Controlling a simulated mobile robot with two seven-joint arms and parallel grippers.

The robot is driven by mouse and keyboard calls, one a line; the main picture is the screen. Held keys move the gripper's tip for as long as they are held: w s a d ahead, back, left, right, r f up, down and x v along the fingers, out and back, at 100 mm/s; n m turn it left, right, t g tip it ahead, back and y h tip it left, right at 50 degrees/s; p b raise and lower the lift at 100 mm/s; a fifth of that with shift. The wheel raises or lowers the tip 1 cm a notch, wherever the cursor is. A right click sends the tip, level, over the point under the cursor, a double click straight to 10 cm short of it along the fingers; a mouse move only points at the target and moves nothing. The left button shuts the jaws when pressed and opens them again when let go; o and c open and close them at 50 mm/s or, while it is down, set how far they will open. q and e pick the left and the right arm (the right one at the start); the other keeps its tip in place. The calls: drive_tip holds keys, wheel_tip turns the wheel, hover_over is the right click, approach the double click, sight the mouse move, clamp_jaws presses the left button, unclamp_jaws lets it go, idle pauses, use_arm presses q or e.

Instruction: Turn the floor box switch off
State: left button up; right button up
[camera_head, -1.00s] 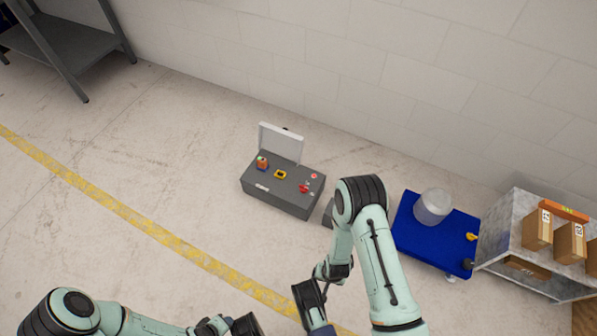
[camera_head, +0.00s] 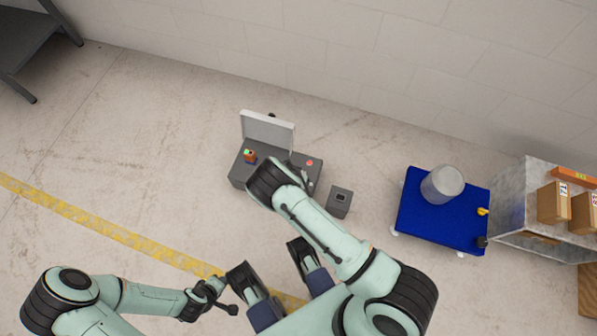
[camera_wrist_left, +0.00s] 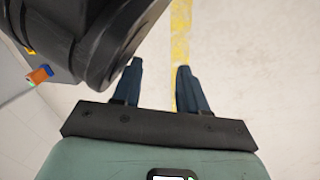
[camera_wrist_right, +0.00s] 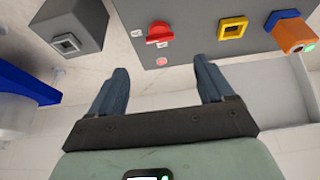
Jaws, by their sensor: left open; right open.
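The grey floor box (camera_head: 238,178) stands open near the wall, its pale lid (camera_head: 268,130) raised. My right arm covers part of it in the head view. In the right wrist view the red switch (camera_wrist_right: 159,33) is on the box's top (camera_wrist_right: 195,42), with small white labels beside it. I cannot read its setting. My right gripper (camera_wrist_right: 160,66) is open and empty above the box, with the switch beyond the gap between its fingertips. It is hidden in the head view. My left gripper (camera_wrist_left: 160,68) is open and empty over the floor by the yellow line.
A red button (camera_wrist_right: 161,62), yellow-framed socket (camera_wrist_right: 232,29) and orange connector (camera_wrist_right: 294,36) are on the box. A small grey box (camera_head: 339,201) stands beside it. A blue cart (camera_head: 420,225) and shelf (camera_head: 510,215) are at right.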

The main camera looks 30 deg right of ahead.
drive_tip(key=b+x, duration=0.3)
drive_tip(key=x, duration=0.7)
drive_tip(key=shift+s+b, duration=0.1)
drive_tip(key=shift+b, duration=0.2)
drive_tip(key=shift+d+f, duration=0.15)
drive_tip(key=shift+f, duration=0.25)
use_arm(q)
drive_tip(key=s+a+f+g, duration=0.1)
drive_tip(key=s+f+g, duration=0.2)
drive_tip(key=s+f, duration=0.2)
drive_tip(key=s, duration=0.3)
drive_tip(key=shift+n, duration=0.3)
drive_tip(key=shift+s+f, duration=0.1)
use_arm(e)
drive_tip(key=c, duration=1)
